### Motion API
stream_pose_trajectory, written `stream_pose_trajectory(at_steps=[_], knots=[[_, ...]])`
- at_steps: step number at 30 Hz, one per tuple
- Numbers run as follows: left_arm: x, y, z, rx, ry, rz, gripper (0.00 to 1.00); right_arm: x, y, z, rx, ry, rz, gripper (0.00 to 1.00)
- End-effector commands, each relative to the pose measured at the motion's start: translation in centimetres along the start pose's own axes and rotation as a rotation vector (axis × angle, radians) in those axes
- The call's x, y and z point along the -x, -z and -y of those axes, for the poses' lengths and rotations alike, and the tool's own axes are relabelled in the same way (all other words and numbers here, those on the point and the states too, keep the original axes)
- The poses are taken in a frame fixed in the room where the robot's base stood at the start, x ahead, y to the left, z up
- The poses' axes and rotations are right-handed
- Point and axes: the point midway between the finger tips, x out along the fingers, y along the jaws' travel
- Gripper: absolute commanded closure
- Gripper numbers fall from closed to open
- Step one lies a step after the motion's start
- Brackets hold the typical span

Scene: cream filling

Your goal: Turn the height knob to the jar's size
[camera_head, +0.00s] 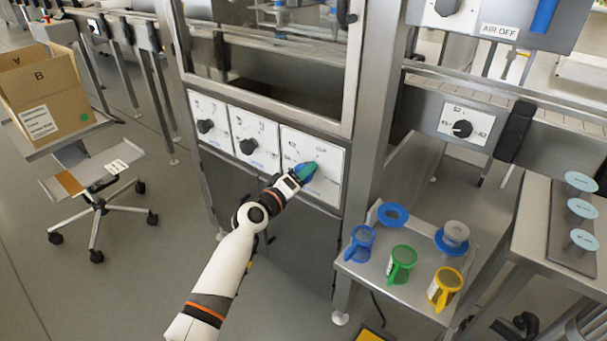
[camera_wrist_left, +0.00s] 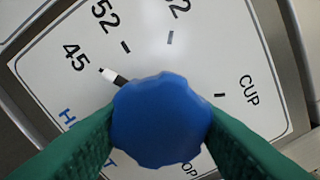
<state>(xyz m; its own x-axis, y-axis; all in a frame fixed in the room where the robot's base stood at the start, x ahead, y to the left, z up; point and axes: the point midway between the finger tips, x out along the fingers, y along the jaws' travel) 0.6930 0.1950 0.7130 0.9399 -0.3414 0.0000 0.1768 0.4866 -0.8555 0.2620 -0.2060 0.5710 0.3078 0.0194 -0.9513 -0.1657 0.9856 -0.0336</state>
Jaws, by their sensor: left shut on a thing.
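The blue height knob (camera_wrist_left: 160,120) sits on a white dial plate (camera_wrist_left: 225,55) in the left wrist view. The plate has marks reading 45, 52, a partly cut number ending in 2, and CUP. The knob's pointer (camera_wrist_left: 119,80) aims at the 45 mark. My left gripper (camera_head: 303,173) is shut on the knob, its green fingers on both sides of it. In the head view this is the rightmost of three dial plates (camera_head: 328,152), and the gripper mostly hides the knob. My right gripper is not in view. I cannot make out the jar clearly.
A side table (camera_head: 368,268) holds blue, green and yellow jugs (camera_head: 403,264) and a blue ring (camera_head: 393,215). Several pale round-topped items (camera_head: 582,209) stand on the right bench. Another dial (camera_head: 463,128) is on the conveyor at right.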

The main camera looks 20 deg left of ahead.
Motion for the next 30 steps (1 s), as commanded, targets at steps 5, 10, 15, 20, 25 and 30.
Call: stream_pose_trajectory(at_steps=[5,10,15,20,25,30], knots=[[0.03,0.06,-0.1,0.021,-0.002,-0.002,0.77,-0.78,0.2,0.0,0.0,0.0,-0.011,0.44],[0.03,0.07,-0.12,0.023,-0.002,-0.002,0.77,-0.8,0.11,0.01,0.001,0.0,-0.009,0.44],[0.03,0.07,-0.12,0.022,-0.002,-0.002,0.77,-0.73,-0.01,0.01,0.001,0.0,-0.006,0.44],[0.03,0.06,-0.11,0.021,-0.002,-0.001,0.32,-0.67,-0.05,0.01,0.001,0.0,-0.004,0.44],[0.02,0.02,-0.05,0.021,-0.001,-0.001,0.32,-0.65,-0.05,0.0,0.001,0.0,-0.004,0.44],[0.38,-0.01,-0.03,0.02,-0.001,0.0,0.32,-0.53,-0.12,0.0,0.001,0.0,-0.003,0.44]])
